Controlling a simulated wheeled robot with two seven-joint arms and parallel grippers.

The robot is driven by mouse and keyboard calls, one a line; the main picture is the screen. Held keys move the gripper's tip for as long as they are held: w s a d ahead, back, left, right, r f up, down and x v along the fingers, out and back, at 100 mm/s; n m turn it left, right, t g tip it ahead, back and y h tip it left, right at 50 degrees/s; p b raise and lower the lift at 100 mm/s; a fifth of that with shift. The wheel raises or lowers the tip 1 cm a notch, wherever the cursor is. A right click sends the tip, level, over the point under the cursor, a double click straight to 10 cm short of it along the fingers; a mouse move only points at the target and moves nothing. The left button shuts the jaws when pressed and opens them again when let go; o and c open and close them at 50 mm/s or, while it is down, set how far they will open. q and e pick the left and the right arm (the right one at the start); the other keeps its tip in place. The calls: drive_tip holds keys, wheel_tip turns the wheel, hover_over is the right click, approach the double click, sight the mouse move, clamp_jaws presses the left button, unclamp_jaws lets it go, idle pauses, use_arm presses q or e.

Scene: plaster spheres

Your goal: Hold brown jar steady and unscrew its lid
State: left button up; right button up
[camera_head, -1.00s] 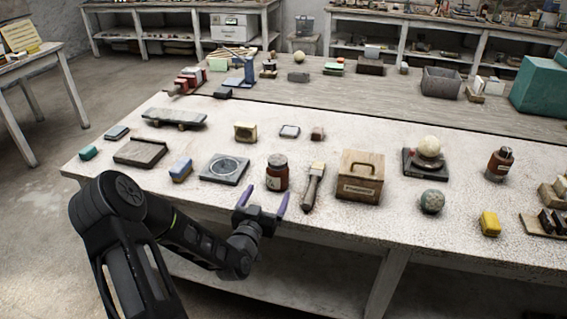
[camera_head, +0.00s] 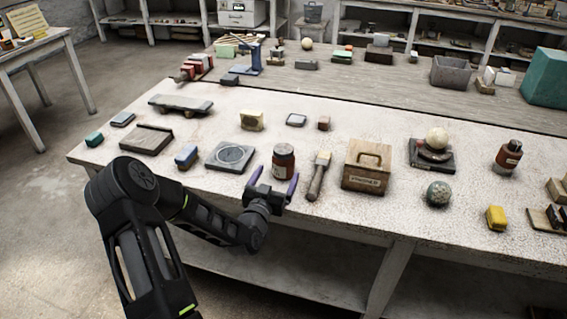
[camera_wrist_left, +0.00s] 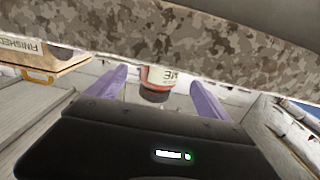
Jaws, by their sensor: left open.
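In the head view the fingertips flank the jar's lower part. In the left wrist view the jar (camera_wrist_left: 160,77) appears upside down in the gap between the fingers, apart from both; part of it is hidden. My right gripper is not in view.
Another brown bottle (camera_head: 509,157) stands far right.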

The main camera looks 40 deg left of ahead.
sight(280, 169)
use_arm(q)
drive_tip(key=shift+w+a+r+p, duration=0.15)
drive_tip(key=shift+w+p, duration=0.15)
drive_tip(key=shift+w, duration=0.25)
drive_tip(key=p+x, duration=0.1)
drive_tip(key=x, duration=0.2)
drive_tip(key=shift+w+a, duration=0.1)
drive_tip(key=shift+w, duration=0.15)
drive_tip(key=shift+w+a+f, duration=0.1)
drive_tip(key=shift+w+f, duration=0.15)
clamp_jaws()
drive_tip(key=shift+r, duration=0.15)
idle(0.4)
